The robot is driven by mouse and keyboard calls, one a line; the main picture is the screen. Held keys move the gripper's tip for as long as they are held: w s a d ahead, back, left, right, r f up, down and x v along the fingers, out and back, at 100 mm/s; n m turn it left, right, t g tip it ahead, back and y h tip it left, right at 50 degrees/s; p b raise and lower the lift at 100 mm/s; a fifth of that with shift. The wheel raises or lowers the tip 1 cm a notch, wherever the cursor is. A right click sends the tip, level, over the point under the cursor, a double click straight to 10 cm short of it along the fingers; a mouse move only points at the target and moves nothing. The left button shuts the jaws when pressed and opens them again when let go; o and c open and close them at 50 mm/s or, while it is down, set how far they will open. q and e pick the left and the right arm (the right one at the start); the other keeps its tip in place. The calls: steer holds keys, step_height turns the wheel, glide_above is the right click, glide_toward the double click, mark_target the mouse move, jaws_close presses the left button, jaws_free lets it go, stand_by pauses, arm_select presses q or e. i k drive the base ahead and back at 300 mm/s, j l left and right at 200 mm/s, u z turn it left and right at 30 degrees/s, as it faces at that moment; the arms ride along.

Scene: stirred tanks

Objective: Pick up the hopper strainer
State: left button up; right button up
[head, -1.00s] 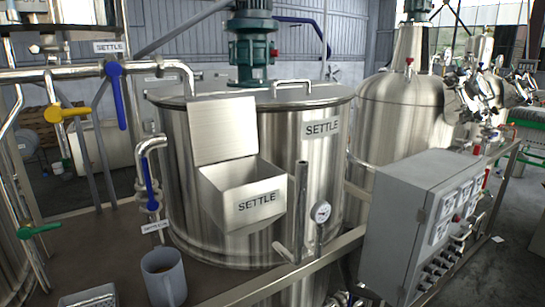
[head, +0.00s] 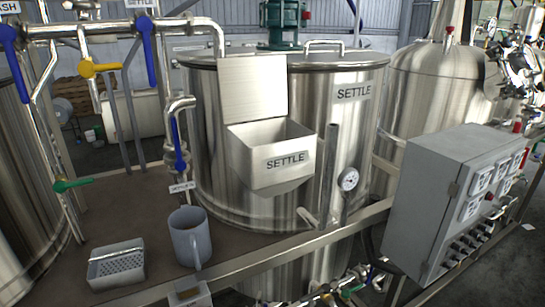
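A small metal box with a perforated face (head: 117,264) sits on the brown deck at the lower left; it looks like the hopper strainer, though no label on it can be read. To its right stands a grey mug-like jug (head: 190,240). The SETTLE hopper (head: 270,160), with its lid raised, is fixed to the front of the steel SETTLE tank (head: 353,130). The hopper's inside bottom is hidden. Neither of my grippers is in view.
The brown deck (head: 130,205) is bare behind the box. Pipes with blue, yellow and green valve handles (head: 75,184) stand at the left. A steel rail (head: 260,264) runs along the deck's front edge. A grey control box (head: 450,205) stands at the right.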

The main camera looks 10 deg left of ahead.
mark_target(124, 263)
steer(key=u, duration=1.25)
